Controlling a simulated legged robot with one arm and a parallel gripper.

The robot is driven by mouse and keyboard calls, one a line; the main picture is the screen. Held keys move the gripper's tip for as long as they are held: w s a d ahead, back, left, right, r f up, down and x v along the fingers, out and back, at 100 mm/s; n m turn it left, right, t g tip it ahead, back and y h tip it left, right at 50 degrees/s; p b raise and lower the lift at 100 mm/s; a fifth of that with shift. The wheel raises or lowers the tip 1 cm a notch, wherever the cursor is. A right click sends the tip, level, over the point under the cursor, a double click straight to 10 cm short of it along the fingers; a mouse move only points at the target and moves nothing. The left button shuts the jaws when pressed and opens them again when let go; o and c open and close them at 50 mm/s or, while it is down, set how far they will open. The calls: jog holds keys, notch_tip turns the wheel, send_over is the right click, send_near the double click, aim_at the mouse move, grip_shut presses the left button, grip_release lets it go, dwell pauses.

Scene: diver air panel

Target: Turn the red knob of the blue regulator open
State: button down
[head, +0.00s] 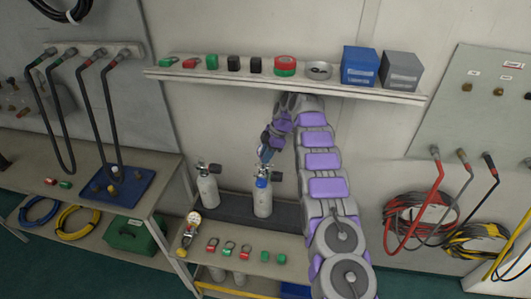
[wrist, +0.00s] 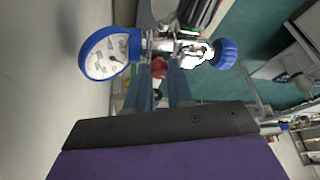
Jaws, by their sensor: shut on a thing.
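The blue regulator shows in the wrist view with a blue-rimmed gauge (wrist: 108,54) at left, metal fittings in the middle and a blue round knob (wrist: 226,53) at right. Its red knob (wrist: 159,67) sits below the fittings, between my two fingertips. My gripper (wrist: 161,75) is shut on the red knob. In the head view my gripper (head: 266,153) reaches down just above the middle cylinder (head: 262,200), which has a blue part at its top. The red knob is hidden in the head view.
Another cylinder (head: 208,188) stands to the left on the dark shelf. A gauge regulator (head: 193,220) and several red and green fittings lie on the front bench (head: 260,268). Above, a wall shelf (head: 300,86) holds small parts and two boxes, close over my arm.

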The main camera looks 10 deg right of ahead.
jog(key=shift+w+d+p, duration=0.1)
jog(key=shift+d+p, duration=0.05)
jog(key=shift+p, duration=0.25)
jog(key=shift+p, duration=0.4)
jog(key=shift+n+p, duration=0.4)
jog(key=c, duration=1)
grip_release()
jog(key=shift+f+b, duration=0.1)
jog(key=shift+b, duration=0.4)
jog(key=shift+m+b, duration=0.3)
jog(key=shift+b, duration=0.3)
jog(key=shift+a+b, duration=0.2)
jog(key=shift+b, duration=0.2)
